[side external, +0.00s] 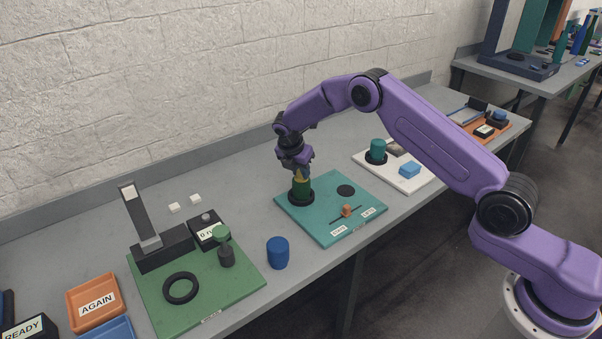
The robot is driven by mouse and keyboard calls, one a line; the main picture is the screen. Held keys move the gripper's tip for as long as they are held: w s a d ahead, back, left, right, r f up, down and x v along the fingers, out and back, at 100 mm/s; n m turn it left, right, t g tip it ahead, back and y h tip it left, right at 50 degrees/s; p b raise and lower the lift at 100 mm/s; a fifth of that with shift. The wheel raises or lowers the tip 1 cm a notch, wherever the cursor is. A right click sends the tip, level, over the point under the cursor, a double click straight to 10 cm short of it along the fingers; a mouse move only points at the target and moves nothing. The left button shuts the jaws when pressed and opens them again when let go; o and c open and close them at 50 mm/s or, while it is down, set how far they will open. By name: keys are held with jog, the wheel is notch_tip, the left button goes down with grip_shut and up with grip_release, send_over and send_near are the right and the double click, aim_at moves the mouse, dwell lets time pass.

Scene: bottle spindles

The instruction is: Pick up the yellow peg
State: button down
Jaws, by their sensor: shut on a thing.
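The yellow peg (302,178) shows as a small yellow patch just under my gripper (300,170). My gripper points down and is shut on the peg; the fingers hide most of it. Directly below is a green cylinder (301,189) standing in a black round base (301,199) on the teal board (321,228). The peg appears to be at the top of the green cylinder; I cannot tell whether they touch.
On the teal board are a flat black disc (346,191) and an orange piece on a dark rod (347,211). A blue cylinder (278,253) stands to the left, beside a green board (225,288). A white board (408,182) with a teal cylinder (378,150) lies to the right.

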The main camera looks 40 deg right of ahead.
jog(key=shift+r, duration=0.1)
jog(key=shift+r, duration=0.6)
jog(key=s+r, duration=1.1)
jog(key=s, duration=0.3)
jog(key=shift+d+r, duration=0.3)
jog(key=shift+d, duration=0.05)
